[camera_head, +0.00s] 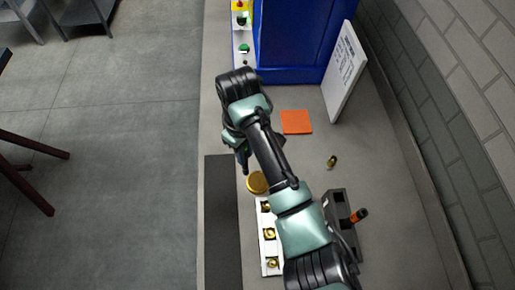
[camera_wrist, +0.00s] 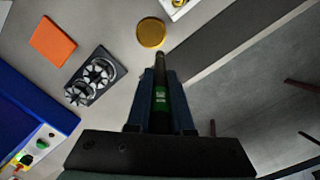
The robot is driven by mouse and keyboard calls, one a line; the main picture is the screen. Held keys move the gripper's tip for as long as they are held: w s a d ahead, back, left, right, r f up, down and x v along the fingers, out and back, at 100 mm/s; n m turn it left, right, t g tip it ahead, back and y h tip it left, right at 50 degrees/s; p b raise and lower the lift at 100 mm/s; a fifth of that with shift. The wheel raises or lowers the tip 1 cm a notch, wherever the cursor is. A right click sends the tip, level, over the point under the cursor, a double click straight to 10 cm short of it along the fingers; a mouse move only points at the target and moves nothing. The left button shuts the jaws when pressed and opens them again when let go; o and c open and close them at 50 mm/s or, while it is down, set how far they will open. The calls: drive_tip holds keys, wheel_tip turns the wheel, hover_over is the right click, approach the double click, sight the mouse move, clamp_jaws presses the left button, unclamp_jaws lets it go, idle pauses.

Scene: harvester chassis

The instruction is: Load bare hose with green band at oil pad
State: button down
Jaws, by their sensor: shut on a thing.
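My gripper (camera_wrist: 161,85) is shut on a dark hose (camera_wrist: 160,66) with a green band (camera_wrist: 161,97). The band lies between the fingers and the bare dark end sticks out past the fingertips. In the head view the hose (camera_head: 243,158) shows below my wrist, partly hidden by my arm. A round gold pad (camera_wrist: 151,32) lies just beyond the hose tip in the wrist view; it also shows in the head view (camera_head: 257,183). An orange square pad (camera_head: 296,122) lies farther back on the bench and shows in the wrist view (camera_wrist: 53,41). I cannot tell which pad is the oil pad.
A dark fixture with two spoked round parts (camera_wrist: 91,76) stands near my gripper. A white rack (camera_head: 263,219) holds brass pieces. A black holder (camera_head: 341,209) with an orange-ended piece, a small brass piece (camera_head: 332,162), a white board (camera_head: 345,72) and a blue cabinet (camera_head: 290,40) stand around.

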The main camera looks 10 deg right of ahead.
sight(245, 167)
drive_tip(key=shift+r, duration=0.15)
wheel_tip(245, 167, down, 3)
drive_tip(key=b, duration=0.3)
drive_tip(key=shift+d, duration=0.15)
drive_tip(key=shift+y, duration=0.3)
drive_tip(key=d+f+b, duration=0.3)
drive_tip(key=shift+d+f+b, duration=0.25)
drive_tip(key=shift+d+b, duration=0.15)
idle(0.3)
drive_tip(key=shift+d+f, duration=0.1)
drive_tip(key=shift+f, duration=0.05)
drive_tip(key=shift+s+f, duration=0.1)
drive_tip(key=shift+f, duration=0.15)
idle(1.6)
